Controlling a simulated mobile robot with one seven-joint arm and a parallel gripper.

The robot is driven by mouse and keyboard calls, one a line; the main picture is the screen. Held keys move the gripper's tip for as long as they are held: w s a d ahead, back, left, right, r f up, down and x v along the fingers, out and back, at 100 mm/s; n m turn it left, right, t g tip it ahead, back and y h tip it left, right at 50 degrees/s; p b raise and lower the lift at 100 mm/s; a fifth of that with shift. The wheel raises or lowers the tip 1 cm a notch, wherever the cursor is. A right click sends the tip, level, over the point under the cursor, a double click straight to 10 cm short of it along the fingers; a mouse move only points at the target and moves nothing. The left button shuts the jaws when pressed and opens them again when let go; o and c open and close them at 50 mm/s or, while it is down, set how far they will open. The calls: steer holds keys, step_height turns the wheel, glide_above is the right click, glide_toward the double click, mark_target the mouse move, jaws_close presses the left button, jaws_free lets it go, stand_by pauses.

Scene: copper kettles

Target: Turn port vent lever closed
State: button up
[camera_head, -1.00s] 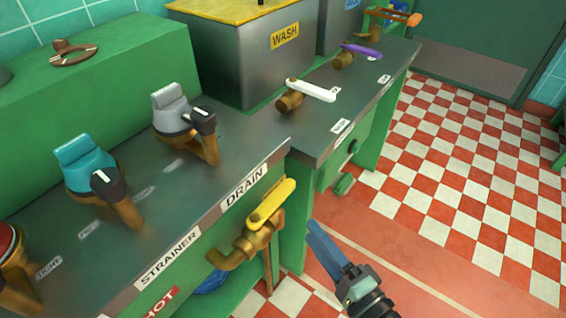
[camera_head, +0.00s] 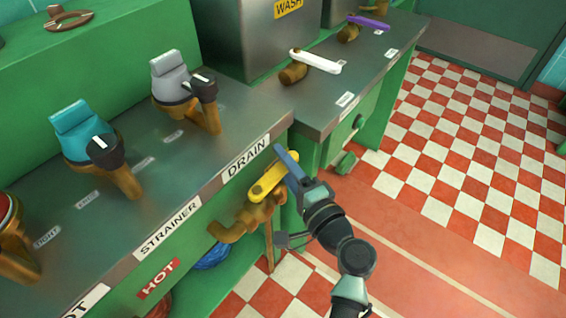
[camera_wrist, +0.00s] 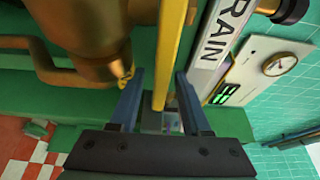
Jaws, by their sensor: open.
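No label reading "port vent" is legible, so I cannot tell from writing which lever bears that name. A yellow lever (camera_head: 272,177) sits on a brass valve (camera_head: 248,217) on the counter's front, below the DRAIN label. My gripper (camera_head: 288,162) is at the far end of this lever, with a blue finger beside it. In the wrist view my gripper (camera_wrist: 160,73) is open, and the yellow lever (camera_wrist: 168,50) runs between its two fingers. Contact cannot be made out. A white lever (camera_head: 315,62) and a purple lever (camera_head: 369,22) stand on the farther counter.
Teal (camera_head: 82,132) and grey (camera_head: 172,78) knobbed fittings stand on the near counter (camera_head: 140,205). A grey WASH tank (camera_head: 240,45) stands behind. A green knob (camera_head: 346,163) sticks out from the farther counter. The checkered floor (camera_head: 470,150) at right is open.

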jaws_close()
stand_by(1.4)
